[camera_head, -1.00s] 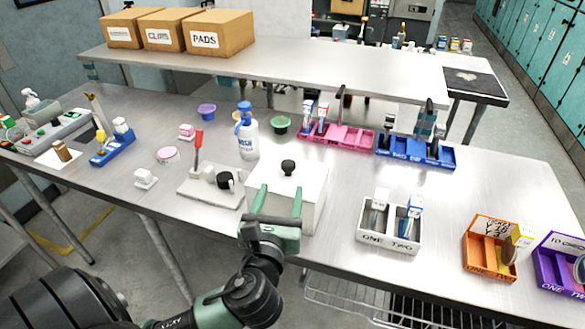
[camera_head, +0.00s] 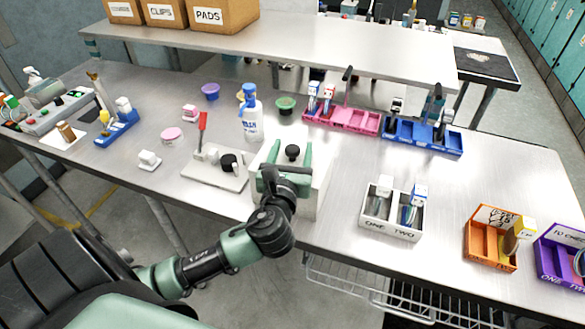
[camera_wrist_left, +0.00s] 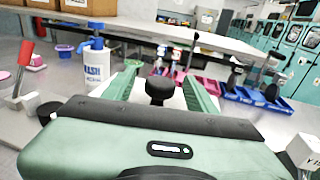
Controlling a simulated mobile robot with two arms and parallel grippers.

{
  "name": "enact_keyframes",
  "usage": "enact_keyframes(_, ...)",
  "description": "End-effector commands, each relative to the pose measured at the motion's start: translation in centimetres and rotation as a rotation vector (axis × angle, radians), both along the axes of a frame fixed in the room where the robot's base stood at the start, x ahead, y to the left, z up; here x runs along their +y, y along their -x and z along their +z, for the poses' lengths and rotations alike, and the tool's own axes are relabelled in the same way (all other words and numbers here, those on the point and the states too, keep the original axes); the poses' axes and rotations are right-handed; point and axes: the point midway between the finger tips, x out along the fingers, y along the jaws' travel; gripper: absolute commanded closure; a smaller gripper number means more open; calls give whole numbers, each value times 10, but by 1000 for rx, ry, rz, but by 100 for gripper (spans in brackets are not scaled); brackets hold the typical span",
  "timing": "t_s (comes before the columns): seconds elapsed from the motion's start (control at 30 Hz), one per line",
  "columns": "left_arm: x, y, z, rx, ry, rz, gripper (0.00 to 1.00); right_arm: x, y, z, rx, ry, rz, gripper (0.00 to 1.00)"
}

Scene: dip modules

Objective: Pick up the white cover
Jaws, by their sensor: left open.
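The white cover (camera_head: 312,196) is a white box-like lid with a round black knob (camera_head: 292,152) on top, standing near the table's front edge in the head view. My left gripper (camera_head: 288,158) is open, with its green fingers on either side of the knob as seen in the head view. In the left wrist view the knob (camera_wrist_left: 160,91) sits between the two open fingers (camera_wrist_left: 162,88). I cannot tell whether the fingers touch it. Much of the cover is hidden behind the gripper. My right gripper is not in view.
A stand with a red handle (camera_head: 214,178) is close on the left, and a wash bottle (camera_head: 252,115) stands behind. A white two-slot tray (camera_head: 393,232) is on the right. Pink (camera_head: 357,122) and blue (camera_head: 437,142) trays lie farther back. Bare table lies between the cover and the white tray.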

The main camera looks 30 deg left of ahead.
Motion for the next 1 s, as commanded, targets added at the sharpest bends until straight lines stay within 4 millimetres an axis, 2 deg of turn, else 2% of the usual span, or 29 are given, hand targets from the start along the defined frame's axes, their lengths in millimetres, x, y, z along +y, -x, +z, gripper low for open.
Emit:
enact_keyframes(0.07,0,0,0,0,0,0,43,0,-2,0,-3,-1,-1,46)
enact_keyframes(0.1,0,0,0,0,0,0,48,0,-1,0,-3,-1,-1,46)
enact_keyframes(0.2,0,0,0,0,-1,0,76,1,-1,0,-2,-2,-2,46)
enact_keyframes(0.3,0,0,0,0,-1,0,100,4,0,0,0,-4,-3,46)
enact_keyframes(0.77,0,0,6,-3,-1,0,100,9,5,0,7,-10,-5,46)
enact_keyframes(0.87,0,0,16,-5,0,0,100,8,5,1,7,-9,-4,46)
enact_keyframes(1.0,0,0,41,-8,-2,0,100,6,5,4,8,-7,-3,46)
